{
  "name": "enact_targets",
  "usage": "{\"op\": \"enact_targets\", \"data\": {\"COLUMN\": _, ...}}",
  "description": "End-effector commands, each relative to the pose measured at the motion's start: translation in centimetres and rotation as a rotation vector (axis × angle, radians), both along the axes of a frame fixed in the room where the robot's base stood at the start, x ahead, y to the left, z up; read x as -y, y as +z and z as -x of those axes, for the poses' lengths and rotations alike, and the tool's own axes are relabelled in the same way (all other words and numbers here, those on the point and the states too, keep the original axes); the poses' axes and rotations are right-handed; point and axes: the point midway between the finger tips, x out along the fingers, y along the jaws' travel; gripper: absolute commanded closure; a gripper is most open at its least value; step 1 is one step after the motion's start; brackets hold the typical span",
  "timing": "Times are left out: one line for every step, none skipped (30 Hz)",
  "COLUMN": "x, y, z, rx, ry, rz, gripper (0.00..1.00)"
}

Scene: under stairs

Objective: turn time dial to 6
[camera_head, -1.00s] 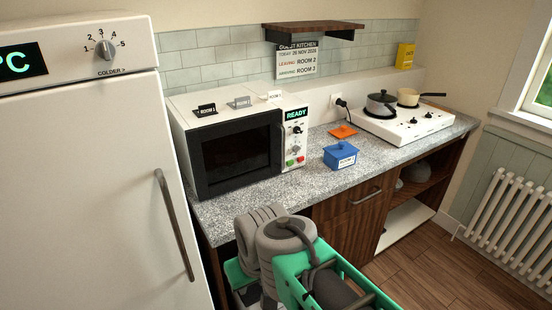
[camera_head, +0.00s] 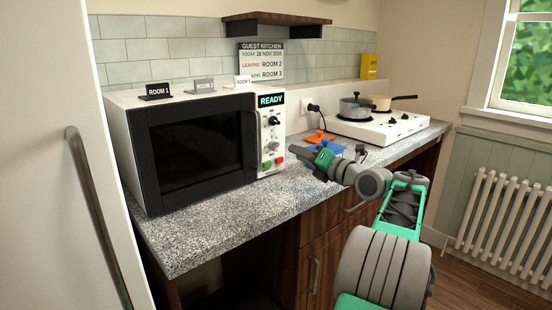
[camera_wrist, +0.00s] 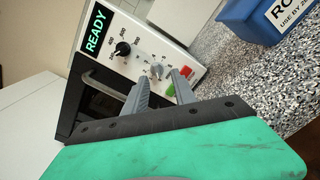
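The white microwave (camera_head: 192,150) has a black door and a panel lit "READY". Its upper dial is black (camera_head: 275,121) (camera_wrist: 122,48), with numbers up to the hundreds. Below it is a grey dial (camera_head: 273,146) (camera_wrist: 158,69), apparently the time dial; its small marks and pointer are too small to read surely. A green button (camera_head: 267,164) and a red button (camera_head: 279,160) sit under it. My gripper (camera_head: 291,150) is in front of the panel at the grey dial's height. In the wrist view my gripper (camera_wrist: 163,76) is open, its fingers pointing at the grey dial; contact cannot be told.
A white hob (camera_head: 383,126) with two pans is at the back right. Small room signs (camera_head: 205,85) stand on the microwave.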

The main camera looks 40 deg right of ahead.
Motion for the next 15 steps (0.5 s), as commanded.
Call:
{"op": "enact_targets", "data": {"x": -0.5, "y": 0.4, "z": -1.1, "rx": 0.000, "ry": 0.008, "rz": 0.001, "gripper": 0.68}}
{"op": "enact_targets", "data": {"x": -0.7, "y": 0.4, "z": -1.8, "rx": -0.001, "ry": 0.012, "rz": 0.000, "gripper": 0.68}}
{"op": "enact_targets", "data": {"x": -0.9, "y": 0.4, "z": -2.8, "rx": -0.001, "ry": 0.016, "rz": -0.001, "gripper": 0.68}}
{"op": "enact_targets", "data": {"x": -1.0, "y": 0.4, "z": -3.5, "rx": -0.001, "ry": 0.017, "rz": -0.002, "gripper": 0.68}}
{"op": "enact_targets", "data": {"x": -1.2, "y": 0.3, "z": -4.2, "rx": -0.002, "ry": 0.021, "rz": -0.003, "gripper": 0.68}}
{"op": "enact_targets", "data": {"x": -1.2, "y": 0.4, "z": -5.0, "rx": -0.002, "ry": 0.020, "rz": -0.003, "gripper": 0.68}}
{"op": "enact_targets", "data": {"x": -1.3, "y": 0.4, "z": -5.6, "rx": -0.002, "ry": 0.021, "rz": -0.002, "gripper": 0.68}}
{"op": "enact_targets", "data": {"x": -1.3, "y": 0.3, "z": -6.1, "rx": -0.002, "ry": 0.021, "rz": -0.002, "gripper": 0.68}}
{"op": "enact_targets", "data": {"x": -1.3, "y": 0.3, "z": -6.6, "rx": -0.002, "ry": 0.019, "rz": -0.002, "gripper": 0.68}}
{"op": "enact_targets", "data": {"x": -1.3, "y": 0.3, "z": -7.0, "rx": -0.002, "ry": 0.019, "rz": -0.002, "gripper": 0.68}}
{"op": "enact_targets", "data": {"x": -1.3, "y": 0.3, "z": -7.2, "rx": -0.002, "ry": 0.019, "rz": -0.003, "gripper": 0.68}}
{"op": "enact_targets", "data": {"x": -1.3, "y": 0.3, "z": -7.5, "rx": -0.002, "ry": 0.018, "rz": -0.003, "gripper": 0.68}}
{"op": "enact_targets", "data": {"x": -1.2, "y": 0.3, "z": -7.6, "rx": -0.002, "ry": 0.016, "rz": -0.002, "gripper": 0.68}}
{"op": "enact_targets", "data": {"x": -1.2, "y": 0.3, "z": -7.6, "rx": -0.002, "ry": 0.015, "rz": -0.002, "gripper": 0.68}}
{"op": "enact_targets", "data": {"x": -1.1, "y": 0.3, "z": -7.7, "rx": -0.002, "ry": 0.015, "rz": -0.003, "gripper": 0.68}}
